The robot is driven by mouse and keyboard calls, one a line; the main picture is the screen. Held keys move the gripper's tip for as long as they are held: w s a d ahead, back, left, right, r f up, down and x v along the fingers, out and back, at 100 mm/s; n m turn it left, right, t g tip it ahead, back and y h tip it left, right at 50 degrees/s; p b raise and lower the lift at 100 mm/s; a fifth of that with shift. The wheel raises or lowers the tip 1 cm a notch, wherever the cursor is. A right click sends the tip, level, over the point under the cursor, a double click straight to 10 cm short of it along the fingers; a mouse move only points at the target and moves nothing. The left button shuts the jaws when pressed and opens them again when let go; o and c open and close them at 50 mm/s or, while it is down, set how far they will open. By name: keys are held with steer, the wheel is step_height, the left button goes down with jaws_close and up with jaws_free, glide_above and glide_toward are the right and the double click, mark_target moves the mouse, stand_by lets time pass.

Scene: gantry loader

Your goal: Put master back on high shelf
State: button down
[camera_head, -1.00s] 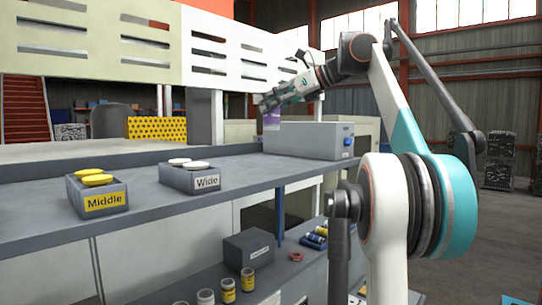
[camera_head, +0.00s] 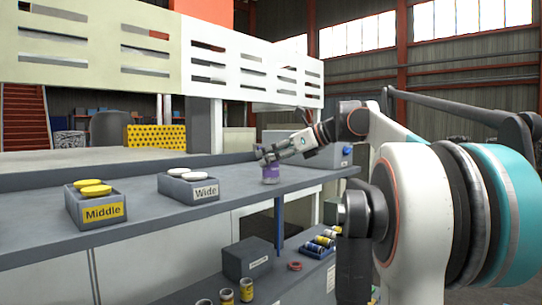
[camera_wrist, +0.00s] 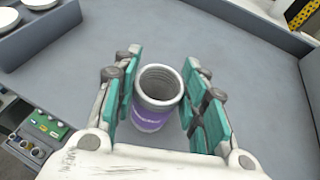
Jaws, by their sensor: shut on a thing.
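The master is a grey hollow cylinder with a purple label band (camera_head: 271,174). It is upright on or just above the high shelf (camera_head: 150,226), towards its right part. In the wrist view the master (camera_wrist: 152,118) is between the two green-padded fingers of my gripper (camera_wrist: 162,98), its open top facing the camera. My gripper (camera_head: 268,156) is shut on it from above. A thin gap appears beside the right finger, and I cannot tell whether the base touches the shelf.
On the high shelf stand a "Wide" bin (camera_head: 188,189) with white discs, a "Middle" bin (camera_head: 95,209) with yellow discs, and a long grey box (camera_head: 328,158) behind my gripper. Below are a dark box (camera_head: 246,258), several yellow-labelled cylinders (camera_head: 246,290) and a red ring (camera_head: 295,266). Shelf between bins and master is clear.

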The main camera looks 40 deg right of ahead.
steer(key=shift+f, duration=0.15)
steer(key=c, duration=1)
jaws_free()
steer(key=shift+r, duration=0.2)
steer(key=b+v, duration=0.2)
steer(key=v, duration=1)
steer(key=shift+d, duration=0.1)
